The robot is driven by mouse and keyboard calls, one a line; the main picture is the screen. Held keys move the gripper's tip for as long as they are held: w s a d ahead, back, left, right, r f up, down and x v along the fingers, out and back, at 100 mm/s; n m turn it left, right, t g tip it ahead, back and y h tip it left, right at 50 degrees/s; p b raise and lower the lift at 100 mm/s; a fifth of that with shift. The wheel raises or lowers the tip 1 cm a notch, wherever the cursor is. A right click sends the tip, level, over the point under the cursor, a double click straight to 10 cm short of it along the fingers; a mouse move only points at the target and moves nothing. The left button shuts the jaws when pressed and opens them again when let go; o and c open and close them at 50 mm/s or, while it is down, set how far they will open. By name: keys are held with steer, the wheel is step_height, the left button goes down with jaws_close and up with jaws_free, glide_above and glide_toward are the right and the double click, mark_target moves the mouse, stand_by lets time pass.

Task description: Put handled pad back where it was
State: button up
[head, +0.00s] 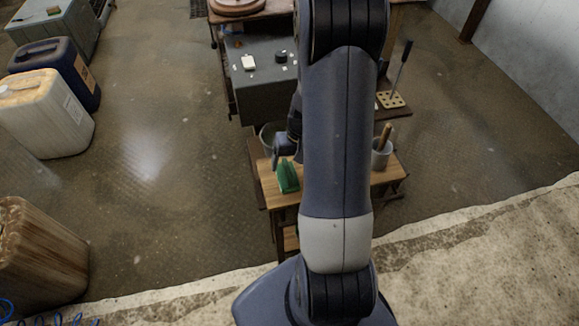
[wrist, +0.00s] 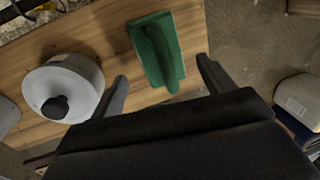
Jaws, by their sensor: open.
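The green handled pad (head: 288,176) rests on a small wooden table (head: 314,205), near its left front corner. In the wrist view the pad (wrist: 146,42) lies on the wood with its long raised handle upward. My gripper (head: 281,154) is open and empty, just behind the pad in the head view. In the wrist view my gripper's two fingers (wrist: 163,85) are spread apart, with the end of the pad showing between and beyond them. I cannot tell how high the fingers are above the pad. My arm hides the middle of the table in the head view.
A grey pot (head: 382,153) with a wooden handle stands at the table's right. A round grey item with a black knob (wrist: 72,80) is close to the left finger. A grey bench (head: 257,80) stands behind; canisters (head: 42,115) stand left on open floor.

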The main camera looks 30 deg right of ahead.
mark_target(296, 172)
step_height(296, 172, up, 8)
steer(key=d, duration=0.1)
steer(key=shift+s+d+r+p, duration=0.25)
steer(key=shift+p, duration=0.1)
steer(key=shift+c, duration=0.5)
